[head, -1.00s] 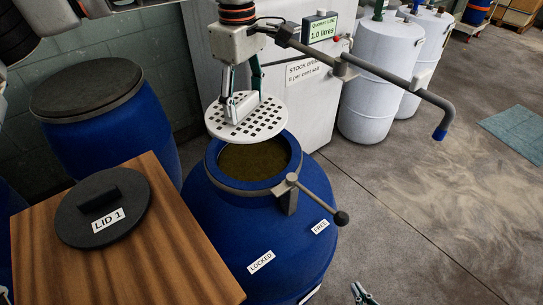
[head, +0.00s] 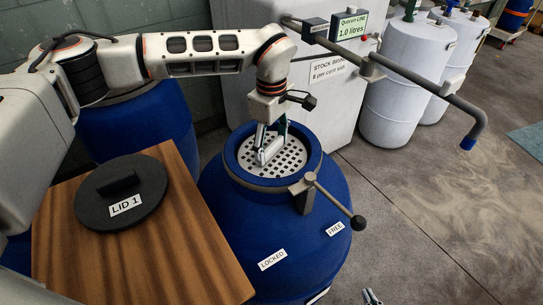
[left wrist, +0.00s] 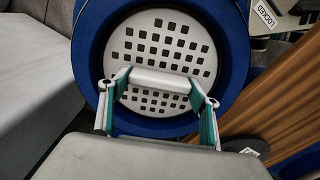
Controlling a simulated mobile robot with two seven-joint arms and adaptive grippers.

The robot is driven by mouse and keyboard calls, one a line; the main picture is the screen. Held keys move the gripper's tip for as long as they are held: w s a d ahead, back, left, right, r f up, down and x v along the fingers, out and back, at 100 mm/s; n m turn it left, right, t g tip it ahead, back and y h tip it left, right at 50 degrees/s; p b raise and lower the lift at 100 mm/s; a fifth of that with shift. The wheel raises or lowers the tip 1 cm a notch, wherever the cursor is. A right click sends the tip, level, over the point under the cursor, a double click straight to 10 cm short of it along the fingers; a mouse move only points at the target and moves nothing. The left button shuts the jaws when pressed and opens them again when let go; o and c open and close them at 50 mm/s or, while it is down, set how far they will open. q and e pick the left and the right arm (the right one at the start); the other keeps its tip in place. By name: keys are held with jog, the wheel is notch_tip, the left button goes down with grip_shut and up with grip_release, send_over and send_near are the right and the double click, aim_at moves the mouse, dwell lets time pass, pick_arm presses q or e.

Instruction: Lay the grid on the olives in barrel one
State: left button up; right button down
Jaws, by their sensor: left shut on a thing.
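The pale round grid (head: 289,162) with square holes lies within the mouth of the open blue barrel one (head: 232,215). My left gripper (head: 268,148) reaches down over the mouth and is shut on the grid's white bar handle. In the left wrist view the grid (left wrist: 165,48) shows inside the blue rim, with the handle (left wrist: 160,80) between my fingers. The grid looks about level; whether it touches the olives cannot be told. The olives are hidden beneath it. Only the tip of my right gripper (head: 370,297) shows at the bottom edge.
Lid 1 (head: 120,193) lies on the wooden table (head: 190,255) at left. The clamp lever (head: 335,200) on the barrel's rim points toward the FREE label (head: 335,229). The brine spout (head: 470,140) extends right, over open floor. A second blue barrel stands behind the table.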

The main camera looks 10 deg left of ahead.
aim_at(272, 157)
pick_arm(q)
jog(key=shift+f, duration=2.1)
jog(key=shift+f, duration=0.2)
jog(key=o, duration=1.2)
jog(key=shift+o, duration=0.2)
notch_tip(272, 157, up, 12)
jog(key=shift+r, duration=0.2)
